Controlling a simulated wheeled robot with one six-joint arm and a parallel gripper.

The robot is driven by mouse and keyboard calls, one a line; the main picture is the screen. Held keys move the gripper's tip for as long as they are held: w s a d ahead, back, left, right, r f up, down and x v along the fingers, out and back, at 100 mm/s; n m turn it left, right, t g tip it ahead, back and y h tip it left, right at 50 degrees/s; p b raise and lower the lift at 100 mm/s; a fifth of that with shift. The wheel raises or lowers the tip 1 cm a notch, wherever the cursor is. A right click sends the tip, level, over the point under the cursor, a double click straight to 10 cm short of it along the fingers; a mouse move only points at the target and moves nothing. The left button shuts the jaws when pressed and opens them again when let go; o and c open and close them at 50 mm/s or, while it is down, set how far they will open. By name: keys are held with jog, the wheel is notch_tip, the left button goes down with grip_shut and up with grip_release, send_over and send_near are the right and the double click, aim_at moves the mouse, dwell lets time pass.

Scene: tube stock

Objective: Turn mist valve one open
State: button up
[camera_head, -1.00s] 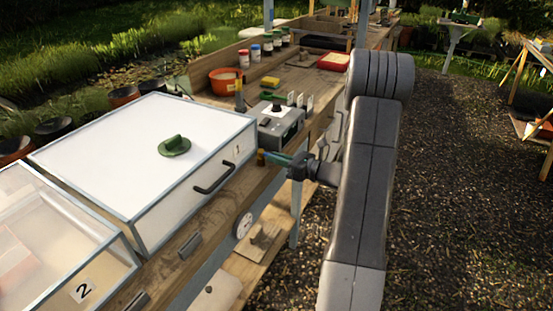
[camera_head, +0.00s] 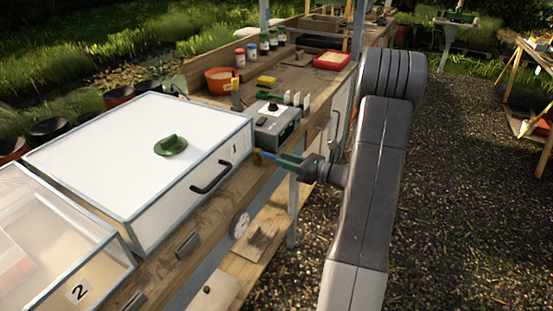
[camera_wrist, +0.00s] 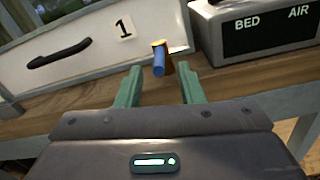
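The mist valve has a brass body (camera_wrist: 163,48) and a blue lever (camera_wrist: 160,64). It sits at the bench's front edge below the right corner of the white box marked 1 (camera_wrist: 100,40). In the wrist view the lever points out toward me. My gripper (camera_wrist: 159,72) is open, its two green fingers spread either side of the lever's end, with clear space on both sides. In the head view the valve's brass body (camera_head: 257,157) is just left of my gripper (camera_head: 283,160). I cannot tell whether the fingertips overlap the lever in depth.
A grey control box (camera_head: 277,130) labelled BED and AIR stands right of the valve. A clear box marked 2 (camera_head: 79,292) stands nearer. Gravel (camera_head: 460,190) lies open at right.

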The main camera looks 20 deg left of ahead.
aim_at(274, 156)
jog(key=d, duration=0.9)
jog(key=shift+s+d, duration=0.35)
jog(key=shift+d, duration=0.05)
jog(key=a, duration=1.3)
jog(key=shift+w+a, duration=0.25)
jog(key=shift+w, duration=0.15)
jog(key=shift+a, duration=0.3)
jog(key=shift+s+m+t, duration=0.2)
jog(key=shift+m+t, duration=0.3)
jog(key=shift+t, duration=0.3)
jog(key=shift+w+d+g, duration=0.1)
jog(key=shift+w+g, duration=0.05)
jog(key=shift+g, duration=0.35)
